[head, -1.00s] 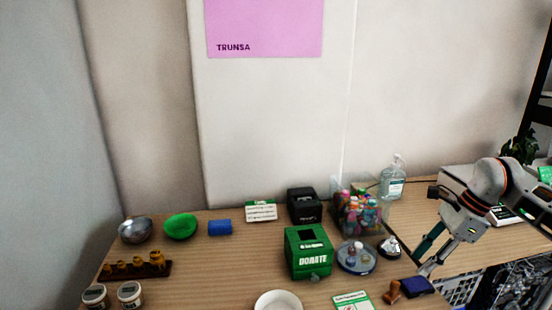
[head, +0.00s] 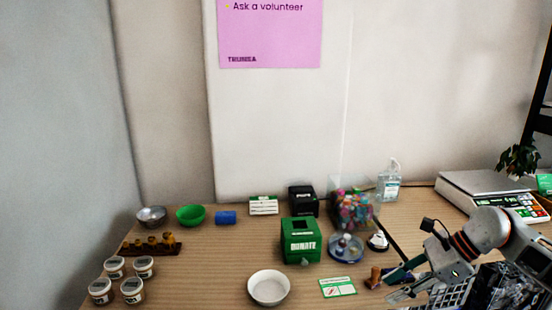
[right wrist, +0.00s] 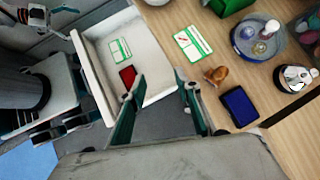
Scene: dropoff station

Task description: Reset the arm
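My right arm comes in at the right of the head view, and its gripper (head: 387,286) is over the table's front right, by the wooden stamp (head: 374,277). In the right wrist view this gripper (right wrist: 160,82) is open, its two teal fingers well apart with nothing between them. The stamp (right wrist: 216,75) and a dark blue ink pad (right wrist: 240,106) lie to the right of the fingers. What seems to be my left gripper (right wrist: 64,22) shows small at the top left of the wrist view; it is not in the head view.
A white tray or drawer (right wrist: 95,52) holding a card and a red item is below the right fingers. The table carries a green donation box (head: 300,240), white bowl (head: 268,289), round blue tray (head: 345,255) and several jars (head: 132,290). A scale (head: 490,190) stands at right.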

